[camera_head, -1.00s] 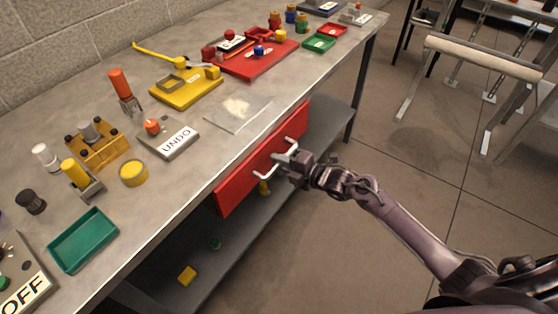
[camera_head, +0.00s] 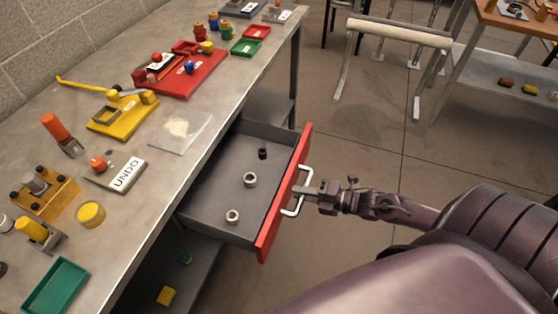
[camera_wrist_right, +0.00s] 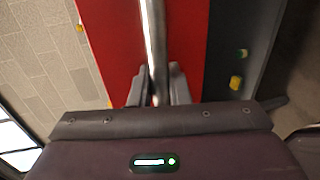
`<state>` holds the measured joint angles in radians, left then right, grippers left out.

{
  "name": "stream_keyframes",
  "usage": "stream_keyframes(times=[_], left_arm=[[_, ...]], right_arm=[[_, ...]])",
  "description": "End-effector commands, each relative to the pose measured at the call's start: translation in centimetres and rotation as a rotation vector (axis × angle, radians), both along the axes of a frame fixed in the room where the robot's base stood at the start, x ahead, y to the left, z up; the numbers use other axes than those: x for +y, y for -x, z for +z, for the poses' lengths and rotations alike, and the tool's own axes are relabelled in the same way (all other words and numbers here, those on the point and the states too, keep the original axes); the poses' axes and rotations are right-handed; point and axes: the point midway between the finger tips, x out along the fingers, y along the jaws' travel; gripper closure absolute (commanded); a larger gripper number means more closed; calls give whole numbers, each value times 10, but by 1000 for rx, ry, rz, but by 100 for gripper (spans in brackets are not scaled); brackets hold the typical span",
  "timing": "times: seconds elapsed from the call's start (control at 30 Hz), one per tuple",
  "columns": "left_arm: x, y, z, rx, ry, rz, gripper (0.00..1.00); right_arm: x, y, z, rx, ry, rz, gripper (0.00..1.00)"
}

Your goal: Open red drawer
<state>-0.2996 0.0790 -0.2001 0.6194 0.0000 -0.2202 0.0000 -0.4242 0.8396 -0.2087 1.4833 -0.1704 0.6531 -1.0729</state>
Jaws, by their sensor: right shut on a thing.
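The red drawer (camera_head: 285,195) under the workbench is pulled well out, and its grey inside shows. Two light metal rings and a small black piece (camera_head: 263,153) lie in it. Its silver handle (camera_head: 301,188) sticks out from the red front. My right gripper (camera_head: 306,190) is shut on the handle, coming from the right. In the right wrist view, the handle bar (camera_wrist_right: 155,50) runs between the two fingers (camera_wrist_right: 160,90), with the red front behind it. My left gripper is not in view.
The workbench top (camera_head: 150,190) carries a green tray (camera_head: 55,288), a yellow fixture (camera_head: 122,117) and a red board (camera_head: 180,75). A lower shelf (camera_head: 195,262) holds small parts. Open floor (camera_head: 370,150) lies to the right, with another table at the upper right.

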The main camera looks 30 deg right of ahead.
Motion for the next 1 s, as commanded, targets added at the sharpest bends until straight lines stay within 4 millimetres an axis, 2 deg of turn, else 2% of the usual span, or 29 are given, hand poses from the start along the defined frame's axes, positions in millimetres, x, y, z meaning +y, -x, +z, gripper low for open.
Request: stream_keyframes(times=[0.1,0.3,0.87,0.9,1.0], left_arm=[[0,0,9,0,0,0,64],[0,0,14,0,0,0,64],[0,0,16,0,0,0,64],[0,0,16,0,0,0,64],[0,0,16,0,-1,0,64]], right_arm=[[-14,19,1,4,1,1,100],[-28,37,0,3,0,0,100],[-34,43,-1,0,0,-1,100],[-34,43,-1,0,0,-1,79],[-34,43,0,0,0,-1,66]])
